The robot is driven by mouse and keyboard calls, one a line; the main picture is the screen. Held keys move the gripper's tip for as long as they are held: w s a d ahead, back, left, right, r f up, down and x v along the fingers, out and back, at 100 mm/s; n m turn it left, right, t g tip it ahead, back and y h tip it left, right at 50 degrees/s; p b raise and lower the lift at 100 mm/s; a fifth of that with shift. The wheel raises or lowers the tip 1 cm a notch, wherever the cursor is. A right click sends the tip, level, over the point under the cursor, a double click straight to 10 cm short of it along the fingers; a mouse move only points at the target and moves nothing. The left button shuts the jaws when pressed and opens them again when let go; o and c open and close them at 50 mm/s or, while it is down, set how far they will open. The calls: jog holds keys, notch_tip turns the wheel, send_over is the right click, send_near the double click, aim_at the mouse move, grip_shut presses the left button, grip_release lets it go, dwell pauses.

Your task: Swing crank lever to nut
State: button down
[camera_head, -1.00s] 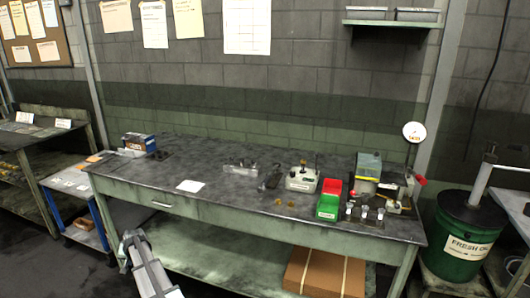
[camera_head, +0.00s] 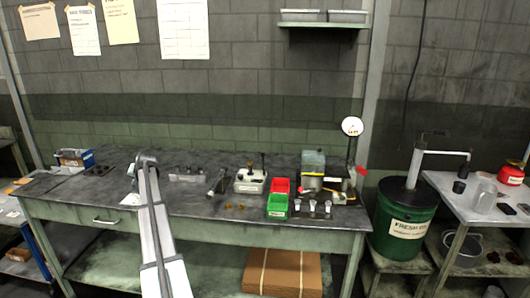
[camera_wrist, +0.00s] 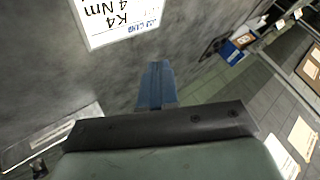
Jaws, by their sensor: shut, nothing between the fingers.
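The small bench machine (camera_head: 313,163) stands at the right of the workbench in the head view. A red-ended part (camera_head: 361,171), possibly the crank lever's handle, sticks out at its right side. I cannot pick out the nut at this size. My gripper (camera_head: 144,158) is over the left part of the bench, well to the left of the machine. In the wrist view its blue fingers (camera_wrist: 155,84) are together, with nothing between them, above the dark bench top. The machine is out of the wrist view.
Red (camera_head: 279,186) and green (camera_head: 277,206) bins and a white-based device (camera_head: 251,182) stand left of the machine. A printed card (camera_wrist: 120,20) lies beside my fingers in the wrist view. A blue box (camera_head: 74,157) is at the bench's left end. A green drum (camera_head: 402,222) stands to the right.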

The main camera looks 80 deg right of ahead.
jog(key=s+d+r+g, duration=0.1)
jog(key=s+d+r, duration=0.2)
jog(key=s+d, duration=0.5)
jog(key=s+d+r, duration=0.2)
jog(key=s+d, duration=0.2)
jog(key=s, duration=0.9)
jog(key=s+d+r+g, duration=0.1)
jog(key=s+d+r, duration=0.2)
jog(key=s+d, duration=0.5)
jog(key=s+r, duration=0.3)
jog(key=s, duration=0.9)
jog(key=s+d+r+y, duration=0.1)
jog(key=s+r, duration=0.2)
jog(key=s, duration=0.8)
jog(key=s+r, duration=0.2)
jog(key=s, duration=1)
jog(key=shift+s+d+r+m, duration=0.25)
jog(key=shift+s+r+m, duration=0.05)
jog(key=shift+s+r, duration=0.1)
jog(key=shift+w+f, duration=0.1)
jog(key=w+a+x, duration=0.1)
jog(key=w+x, duration=0.1)
jog(key=x, duration=1)
jog(key=shift+w+a, duration=0.15)
jog(key=shift+w, duration=0.05)
